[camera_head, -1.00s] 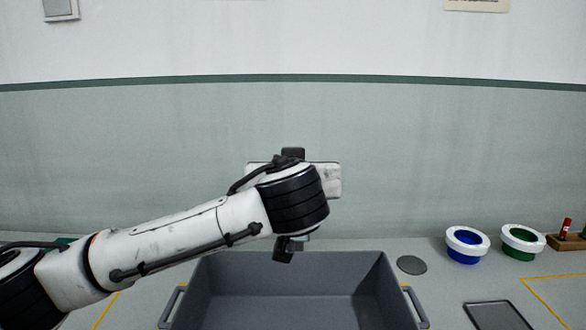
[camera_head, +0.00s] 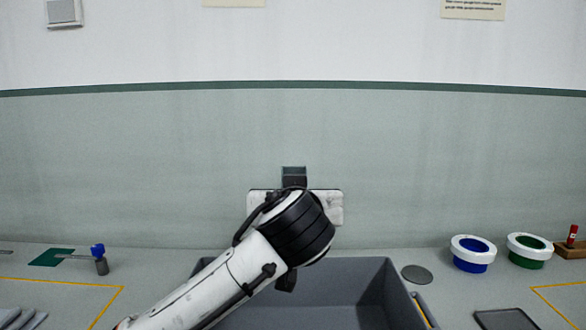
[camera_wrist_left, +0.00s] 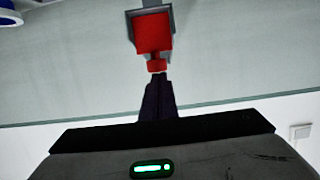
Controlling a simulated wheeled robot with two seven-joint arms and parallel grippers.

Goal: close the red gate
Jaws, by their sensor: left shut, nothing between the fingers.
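The red gate (camera_wrist_left: 152,32) shows in the left wrist view as a red square panel in a grey frame, with a small red piece at its lower edge. My left gripper (camera_wrist_left: 157,76) is shut and empty, its dark fingertips right at that small red piece. I cannot tell whether they touch. In the head view my left gripper (camera_head: 286,281) points down over the grey bin, mostly behind my forearm. The gate does not show in the head view. My right gripper is not in view.
The grey bin (camera_head: 375,295) stands at the front middle. To its right are a dark disc (camera_head: 417,274), a blue-centred bowl (camera_head: 472,265), a green-centred bowl (camera_head: 528,259) and a dark tray (camera_head: 503,320). A blue-capped post (camera_head: 101,264) stands at left.

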